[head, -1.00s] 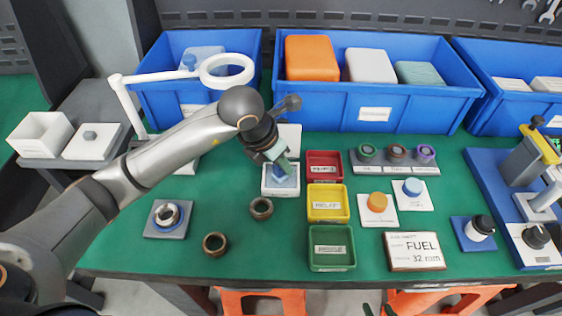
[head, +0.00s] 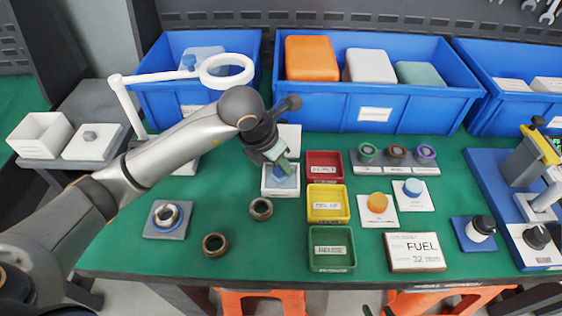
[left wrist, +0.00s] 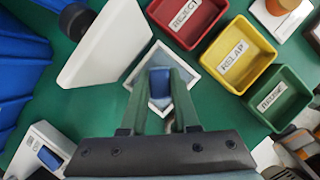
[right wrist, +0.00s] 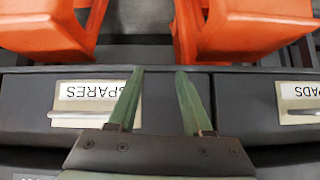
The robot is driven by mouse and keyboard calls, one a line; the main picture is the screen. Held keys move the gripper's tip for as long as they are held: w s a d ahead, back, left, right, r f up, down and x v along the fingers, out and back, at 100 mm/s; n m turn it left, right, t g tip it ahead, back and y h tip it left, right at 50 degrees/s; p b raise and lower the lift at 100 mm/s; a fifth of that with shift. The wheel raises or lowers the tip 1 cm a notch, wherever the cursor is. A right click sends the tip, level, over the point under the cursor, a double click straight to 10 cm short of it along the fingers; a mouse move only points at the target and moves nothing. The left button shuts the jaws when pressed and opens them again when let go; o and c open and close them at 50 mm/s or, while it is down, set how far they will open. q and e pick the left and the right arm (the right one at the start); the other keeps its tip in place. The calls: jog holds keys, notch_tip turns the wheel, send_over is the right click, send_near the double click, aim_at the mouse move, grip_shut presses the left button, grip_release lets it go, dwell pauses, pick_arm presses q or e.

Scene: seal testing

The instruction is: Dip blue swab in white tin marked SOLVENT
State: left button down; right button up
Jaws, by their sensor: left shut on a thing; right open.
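The small white tin (head: 281,192) stands left of the colored trays; its label is too small to read. It shows in the left wrist view as a white square rim (left wrist: 188,62) with a grey-blue inside. My left gripper (head: 284,168) points down over this tin and is shut on the blue swab (left wrist: 160,86). The swab shows as a blue block between the fingertips, within the rim's outline. I cannot tell whether its lower end touches the inside. My right gripper (right wrist: 158,75) is open and empty, facing the drawers under the bench.
Red (head: 324,166), yellow (head: 328,217) and green (head: 331,262) trays stand just right of the tin. Two dark rings (head: 261,209) lie in front. A white magnifier lamp (head: 122,85) stands at left. Blue bins (head: 375,115) line the back.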

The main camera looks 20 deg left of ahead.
pick_arm(q)
jog(key=shift+r+p, duration=2.15)
jog(key=shift+r, duration=1.3)
